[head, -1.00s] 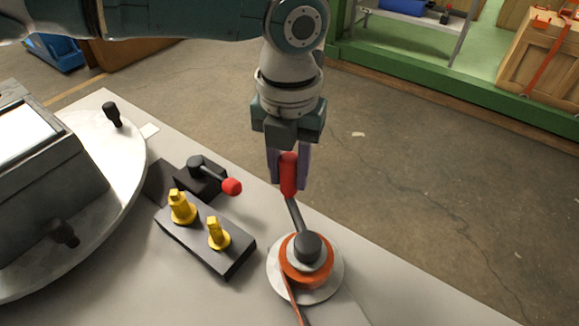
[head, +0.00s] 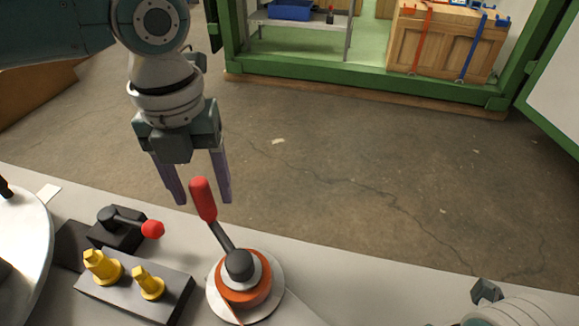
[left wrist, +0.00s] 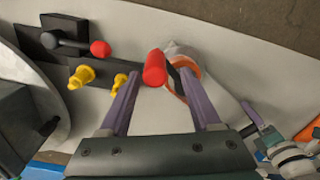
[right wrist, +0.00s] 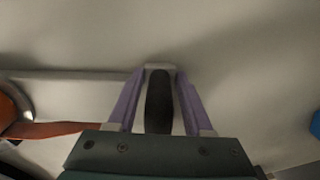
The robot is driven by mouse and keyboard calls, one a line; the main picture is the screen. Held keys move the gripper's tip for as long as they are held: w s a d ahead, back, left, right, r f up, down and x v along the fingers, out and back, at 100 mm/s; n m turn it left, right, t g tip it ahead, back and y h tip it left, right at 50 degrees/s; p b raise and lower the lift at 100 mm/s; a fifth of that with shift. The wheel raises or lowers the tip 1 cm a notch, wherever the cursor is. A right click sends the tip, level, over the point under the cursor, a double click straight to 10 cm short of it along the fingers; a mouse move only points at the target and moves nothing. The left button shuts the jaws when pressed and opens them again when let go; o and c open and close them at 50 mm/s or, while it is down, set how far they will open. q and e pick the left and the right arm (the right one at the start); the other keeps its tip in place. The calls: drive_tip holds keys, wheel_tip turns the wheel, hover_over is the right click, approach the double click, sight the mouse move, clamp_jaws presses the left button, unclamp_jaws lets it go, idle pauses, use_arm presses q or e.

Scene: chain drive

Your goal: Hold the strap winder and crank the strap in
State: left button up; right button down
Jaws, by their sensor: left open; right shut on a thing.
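The strap winder (head: 262,290) sits on the grey table with an orange strap on its round drum and a dark crank arm. The crank's red handle (head: 200,198) points up and away from the drum. My left gripper (head: 198,200) is open above and behind the handle; in the left wrist view the red handle (left wrist: 154,68) shows between and beyond the open fingers. My right gripper (right wrist: 160,85) is shut on a black grip (right wrist: 159,103) in the right wrist view. The orange strap (right wrist: 50,130) runs from the drum towards the left of that gripper.
A dark block with yellow knobs (head: 105,268) and a red-tipped lever (head: 152,229) stand left of the winder. A round plate (head: 25,230) lies at the far left. The table right of the winder is bare up to my right arm.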

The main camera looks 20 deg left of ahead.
use_arm(q)
wheel_tip(320, 180, up, 9)
drive_tip(key=shift+r, duration=0.1)
idle(0.4)
drive_tip(key=n, duration=0.3)
drive_tip(key=shift+w+r, duration=0.2)
drive_tip(key=n, duration=0.5)
drive_tip(key=shift+w+a+r, duration=0.15)
drive_tip(key=shift+a+r, duration=0.05)
drive_tip(key=shift+r, duration=0.05)
drive_tip(key=shift+f+n, duration=0.1)
drive_tip(key=shift+n, duration=0.3)
wheel_tip(320, 180, down, 12)
drive_tip(key=shift+a+r, duration=0.1)
drive_tip(key=shift+r, duration=0.05)
drive_tip(key=shift+c, duration=0.3)
clamp_jaws()
